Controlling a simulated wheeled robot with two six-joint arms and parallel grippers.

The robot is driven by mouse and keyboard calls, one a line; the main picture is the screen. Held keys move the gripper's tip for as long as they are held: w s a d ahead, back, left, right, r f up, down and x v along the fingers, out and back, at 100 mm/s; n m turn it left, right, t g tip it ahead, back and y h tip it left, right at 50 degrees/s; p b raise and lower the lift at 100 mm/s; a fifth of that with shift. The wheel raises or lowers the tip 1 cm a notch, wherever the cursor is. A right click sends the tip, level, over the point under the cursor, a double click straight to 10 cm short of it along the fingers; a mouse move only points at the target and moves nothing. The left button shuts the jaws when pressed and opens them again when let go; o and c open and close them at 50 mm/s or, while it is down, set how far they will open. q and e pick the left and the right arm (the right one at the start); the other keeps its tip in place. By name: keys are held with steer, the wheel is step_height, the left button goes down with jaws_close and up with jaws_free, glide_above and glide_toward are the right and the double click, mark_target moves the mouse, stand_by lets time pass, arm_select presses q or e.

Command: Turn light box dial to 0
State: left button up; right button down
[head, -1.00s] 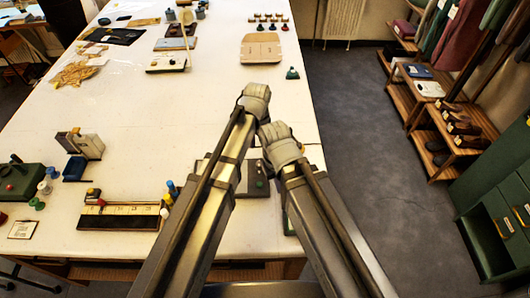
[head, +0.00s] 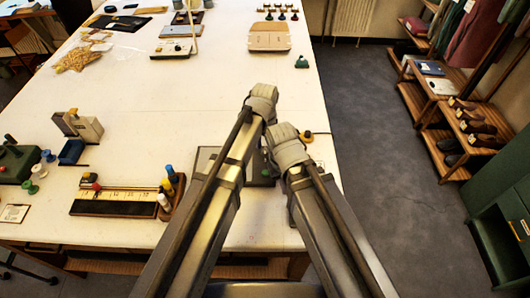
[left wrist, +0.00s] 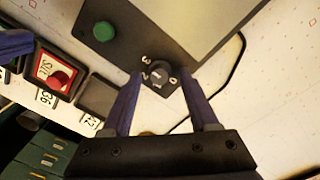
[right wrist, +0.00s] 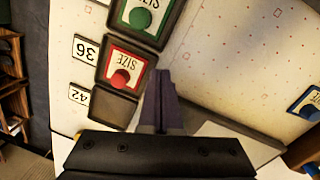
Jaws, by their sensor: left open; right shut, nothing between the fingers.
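A 0 mark shows right of the dial. My left gripper (left wrist: 160,76) is open, its fingers on either side of the dial; I cannot tell whether they touch it. My right gripper (right wrist: 161,78) is shut and empty, over the table among size cards.
Red (right wrist: 123,73) and green (right wrist: 142,16) size cards lie beside my right gripper. In the head view a ruled board (head: 115,202) and several small bottles are left of the light box. A yellow item (head: 306,137) lies near the table's right edge. The mid-table is largely clear.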

arm_select(q)
jaws_close()
stand_by(0.6)
